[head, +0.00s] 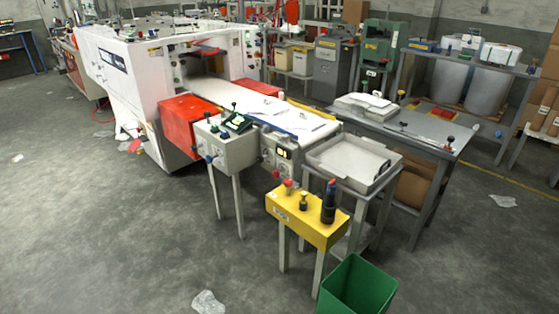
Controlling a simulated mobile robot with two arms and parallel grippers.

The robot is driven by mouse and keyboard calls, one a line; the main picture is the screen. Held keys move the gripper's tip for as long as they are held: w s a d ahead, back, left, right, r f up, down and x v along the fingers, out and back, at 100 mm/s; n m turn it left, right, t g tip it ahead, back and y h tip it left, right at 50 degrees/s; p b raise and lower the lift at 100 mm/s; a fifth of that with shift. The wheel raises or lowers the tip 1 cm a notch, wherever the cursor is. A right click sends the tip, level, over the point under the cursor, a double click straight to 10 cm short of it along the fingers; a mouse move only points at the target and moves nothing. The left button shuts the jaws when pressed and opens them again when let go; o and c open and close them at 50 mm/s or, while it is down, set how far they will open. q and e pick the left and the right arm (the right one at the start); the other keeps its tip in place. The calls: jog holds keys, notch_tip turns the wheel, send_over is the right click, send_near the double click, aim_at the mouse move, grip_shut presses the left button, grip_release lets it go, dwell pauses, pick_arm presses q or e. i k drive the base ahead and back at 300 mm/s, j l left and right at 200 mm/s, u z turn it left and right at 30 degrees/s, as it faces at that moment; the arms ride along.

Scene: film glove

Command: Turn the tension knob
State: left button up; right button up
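Several knobs and controls show, and I cannot tell which one is the tension knob. A yellow box (302,226) on legs carries a red knob (288,185), a small dark-and-yellow knob (303,201) and a tall black part (329,206) with a reddish top. Behind it to the left, a grey control box (236,155) on legs carries a dark panel and small levers on top, with a blue knob (209,159) at its front. Beside it, a grey unit (276,148) with a small lit display sits at the conveyor's end. Neither gripper is in view.
A white machine (121,76) with a conveyor (246,103) stands behind. A tray (335,172) sits on a stand, right of the conveyor's end. A green bin (358,287) stands in front of the yellow box. The floor at left is mostly clear, with crumpled plastic (208,302).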

aim_at(275, 174)
jog(key=i+j+z, duration=0.15)
jog(key=i+j, duration=0.35)
jog(key=i+j+z, duration=0.15)
jog(key=i+j, duration=0.3)
jog(key=i+j+z, duration=0.2)
jog(key=i+j, duration=0.2)
jog(key=j, duration=0.3)
